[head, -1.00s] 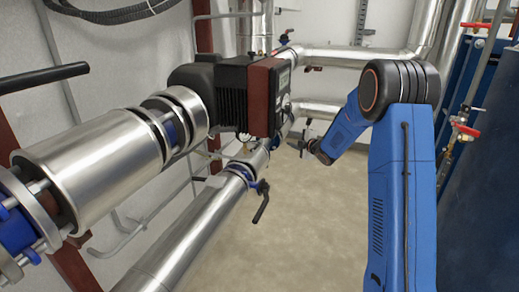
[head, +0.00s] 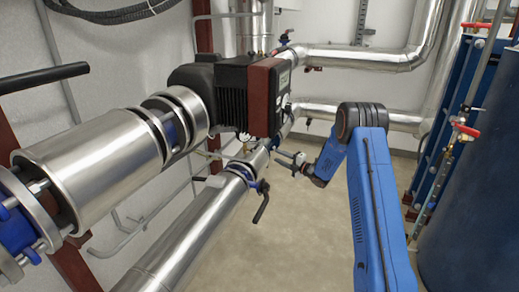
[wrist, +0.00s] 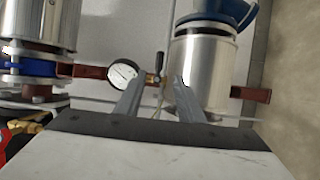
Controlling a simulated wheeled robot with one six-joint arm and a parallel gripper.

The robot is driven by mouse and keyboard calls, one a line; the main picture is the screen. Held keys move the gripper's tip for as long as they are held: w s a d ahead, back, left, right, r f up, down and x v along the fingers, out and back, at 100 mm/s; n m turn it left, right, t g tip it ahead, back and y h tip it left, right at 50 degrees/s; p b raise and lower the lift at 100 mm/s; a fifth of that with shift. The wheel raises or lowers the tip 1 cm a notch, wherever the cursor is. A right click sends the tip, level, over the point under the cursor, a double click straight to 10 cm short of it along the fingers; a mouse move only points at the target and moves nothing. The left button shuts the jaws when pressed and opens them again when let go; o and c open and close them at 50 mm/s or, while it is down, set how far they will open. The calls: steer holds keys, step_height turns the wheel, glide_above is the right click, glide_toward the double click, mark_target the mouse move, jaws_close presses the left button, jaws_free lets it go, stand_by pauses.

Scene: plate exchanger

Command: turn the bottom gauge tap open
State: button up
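My gripper (head: 283,158) reaches left toward the lower pipe beneath the pump. In the wrist view its two fingers are spread with nothing between them (wrist: 160,85). A round white-faced gauge (wrist: 123,72) shows beyond the left finger, which partly overlaps it. A small tap with a dark upright handle (wrist: 159,63) and a brass-coloured part stands just right of the gauge, beyond the gap between the fingers and apart from them. The gauge also shows small in the head view (head: 245,137); the tap is too small to tell there.
The silver lower pipe (head: 195,235) carries a black valve lever (head: 262,205). The pump (head: 240,90) hangs above. In the wrist view a silver pipe (wrist: 200,65) stands close to the right finger. Red-handled taps (head: 466,130) are at the right. The floor (head: 305,225) is clear.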

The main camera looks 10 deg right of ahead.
mark_target(258, 147)
steer(key=x, duration=1.4)
steer(key=shift+w+a, duration=0.2)
steer(key=shift+w, duration=0.05)
jaws_close()
